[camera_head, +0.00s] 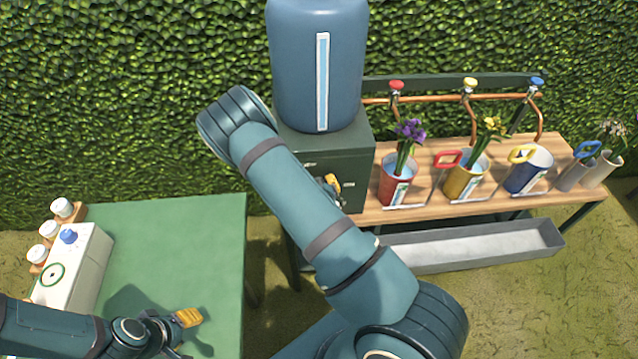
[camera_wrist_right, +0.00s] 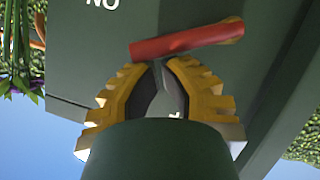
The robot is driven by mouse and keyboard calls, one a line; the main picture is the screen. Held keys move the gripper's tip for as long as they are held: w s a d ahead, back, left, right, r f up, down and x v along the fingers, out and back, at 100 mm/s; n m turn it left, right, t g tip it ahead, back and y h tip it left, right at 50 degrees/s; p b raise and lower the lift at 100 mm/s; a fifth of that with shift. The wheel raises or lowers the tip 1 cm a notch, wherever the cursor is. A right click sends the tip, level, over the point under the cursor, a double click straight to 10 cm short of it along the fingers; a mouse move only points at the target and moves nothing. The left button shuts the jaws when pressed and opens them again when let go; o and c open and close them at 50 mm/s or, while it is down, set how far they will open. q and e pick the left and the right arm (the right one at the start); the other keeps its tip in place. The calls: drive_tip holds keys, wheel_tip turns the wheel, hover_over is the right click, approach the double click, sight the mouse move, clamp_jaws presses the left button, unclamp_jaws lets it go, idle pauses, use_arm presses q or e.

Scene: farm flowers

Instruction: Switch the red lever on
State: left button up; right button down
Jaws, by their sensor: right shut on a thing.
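The red lever (camera_wrist_right: 187,40) shows in the right wrist view as a red bar on the dark green cabinet, lying across the fingertips of my right gripper (camera_wrist_right: 165,64). My right gripper is shut on the lever, its yellow fingers on either side of a grey part behind the bar. In the head view my right gripper (camera_head: 330,187) is at the front of the green cabinet (camera_head: 318,157), mostly behind my own arm, and the lever is hidden there. My left gripper (camera_head: 188,319) is over the green table; its opening is unclear.
A blue tank (camera_head: 316,65) stands on the cabinet. To the right, a wooden bench (camera_head: 450,205) holds red, yellow and blue pots under taps, with a grey trough (camera_head: 480,247) below.

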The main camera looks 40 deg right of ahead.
use_arm(q)
drive_tip(key=shift+f+b, duration=0.3)
drive_tip(key=shift+f, duration=0.2)
use_arm(e)
drive_tip(key=shift+s+d+f+m+y, duration=0.15)
drive_tip(key=shift+d+f+m+y, duration=0.1)
drive_tip(key=shift+f+m+y, duration=0.1)
use_arm(q)
drive_tip(key=shift+f, duration=0.3)
use_arm(e)
drive_tip(key=shift+s+d+f, duration=0.1)
drive_tip(key=shift+d+f, duration=0.05)
use_arm(q)
drive_tip(key=shift+b, duration=0.3)
use_arm(e)
drive_tip(key=shift+d, duration=0.1)
